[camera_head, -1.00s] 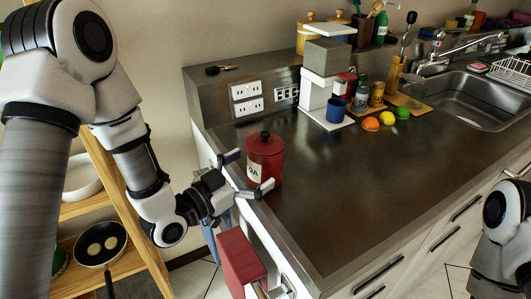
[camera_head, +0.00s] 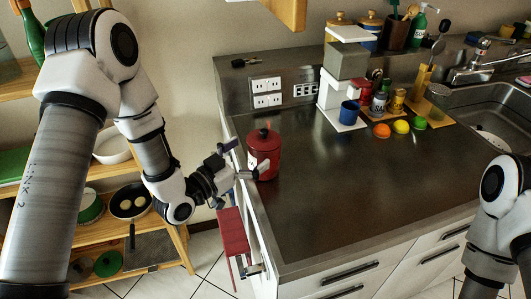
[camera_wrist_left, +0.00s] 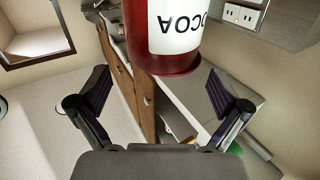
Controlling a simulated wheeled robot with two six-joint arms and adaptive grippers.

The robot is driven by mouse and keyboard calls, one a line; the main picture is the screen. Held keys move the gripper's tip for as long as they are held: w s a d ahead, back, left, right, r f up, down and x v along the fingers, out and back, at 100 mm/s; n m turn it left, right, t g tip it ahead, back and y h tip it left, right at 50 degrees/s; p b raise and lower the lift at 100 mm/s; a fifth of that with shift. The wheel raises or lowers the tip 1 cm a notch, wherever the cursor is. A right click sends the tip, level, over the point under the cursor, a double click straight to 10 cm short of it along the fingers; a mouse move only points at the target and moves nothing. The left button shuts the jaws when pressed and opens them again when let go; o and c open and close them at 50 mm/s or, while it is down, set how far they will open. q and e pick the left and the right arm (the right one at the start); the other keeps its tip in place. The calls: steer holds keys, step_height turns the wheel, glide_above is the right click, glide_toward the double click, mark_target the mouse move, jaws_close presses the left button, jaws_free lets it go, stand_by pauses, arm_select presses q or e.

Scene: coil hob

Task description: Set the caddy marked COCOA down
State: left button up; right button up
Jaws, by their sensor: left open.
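The caddy marked COCOA (camera_head: 264,150) is a red lidded canister. In the head view it appears upright on the dark worktop (camera_head: 350,185), close to its left edge. In the left wrist view its red body (camera_wrist_left: 150,50) and white upside-down COCOA label (camera_wrist_left: 178,28) fill the top middle. My left gripper (camera_head: 246,161) is open beside the caddy, on its left front side. In the left wrist view the spread fingers (camera_wrist_left: 160,92) sit either side of and short of the caddy, with no grip on it. My right gripper is out of view.
A white stand (camera_head: 340,95) with a blue mug (camera_head: 349,112), jars and several fruits lies behind to the right. The sink (camera_head: 485,120) is at the far right. A red panel-like object (camera_head: 233,235) is below the worktop's left edge. The worktop's middle is clear.

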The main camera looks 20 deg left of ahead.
mark_target(262, 133)
arm_select(q)
steer(key=x, duration=0.3)
steer(key=shift+a+p, duration=0.1)
steer(key=shift+p, duration=0.3)
steer(key=shift+w+f, duration=0.15)
steer(key=shift+w, duration=0.1)
steer(key=c, duration=1.5)
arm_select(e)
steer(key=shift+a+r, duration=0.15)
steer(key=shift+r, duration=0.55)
arm_select(q)
steer(key=shift+r+b, duration=0.55)
steer(key=shift+r, duration=1.15)
steer(key=p+v, duration=0.3)
steer(key=v, duration=0.2)
steer(key=d+r+p+v, duration=0.1)
steer(key=p+v, duration=0.2)
steer(key=v, duration=0.2)
steer(key=s+d+p+v, duration=0.1)
steer(key=p+v, duration=0.2)
steer(key=v, duration=0.3)
steer(key=shift+r+p, duration=0.3)
steer(key=shift+p, duration=0.1)
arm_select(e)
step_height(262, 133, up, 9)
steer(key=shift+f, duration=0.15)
